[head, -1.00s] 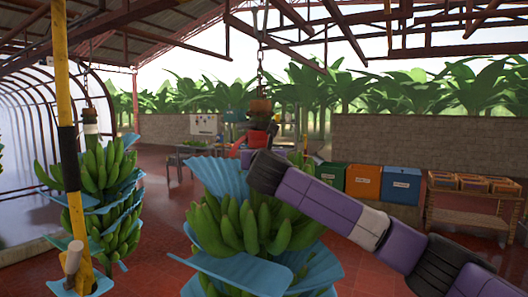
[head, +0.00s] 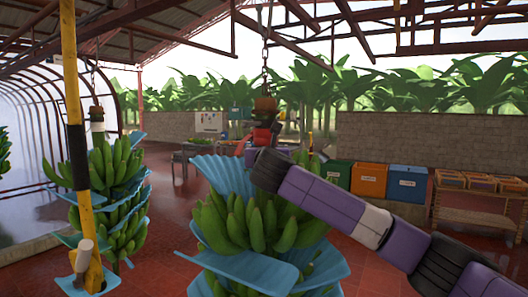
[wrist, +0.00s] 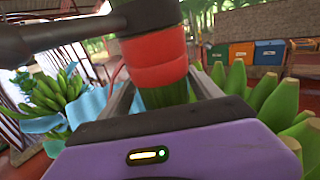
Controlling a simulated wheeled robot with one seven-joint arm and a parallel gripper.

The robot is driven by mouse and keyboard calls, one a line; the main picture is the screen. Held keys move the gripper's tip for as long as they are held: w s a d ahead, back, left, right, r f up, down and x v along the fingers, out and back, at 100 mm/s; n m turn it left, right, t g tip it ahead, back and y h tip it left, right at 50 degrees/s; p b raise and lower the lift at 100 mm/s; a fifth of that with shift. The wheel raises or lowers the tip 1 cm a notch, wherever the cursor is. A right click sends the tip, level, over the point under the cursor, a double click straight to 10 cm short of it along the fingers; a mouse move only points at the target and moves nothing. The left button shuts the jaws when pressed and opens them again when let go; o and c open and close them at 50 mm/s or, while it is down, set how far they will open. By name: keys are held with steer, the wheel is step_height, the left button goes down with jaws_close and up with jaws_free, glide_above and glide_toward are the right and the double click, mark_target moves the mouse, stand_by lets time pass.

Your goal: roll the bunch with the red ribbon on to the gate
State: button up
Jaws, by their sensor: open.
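The bunch with the red ribbon (head: 262,137) hangs from a chain in the middle of the head view, with green bananas (head: 250,222) and blue sheets between its hands. In the wrist view the red ribbon (wrist: 157,58) wraps the stem close ahead. My gripper (wrist: 163,92) is open, with its fingers on either side of the green stem just below the ribbon. Whether they touch the stem I cannot tell. In the head view the gripper is mostly hidden behind my arm. I cannot make out the gate for certain; a yellow and black post (head: 76,140) stands at the left.
Another bunch (head: 112,170) with blue sheets hangs behind the post. Green, orange and blue bins (head: 370,180) and a rack with trays (head: 478,200) stand at the back right, before a block wall. Red tiled floor lies open between.

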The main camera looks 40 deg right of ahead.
steer(key=b+v, duration=0.2)
steer(key=v, duration=0.6)
stand_by(0.6)
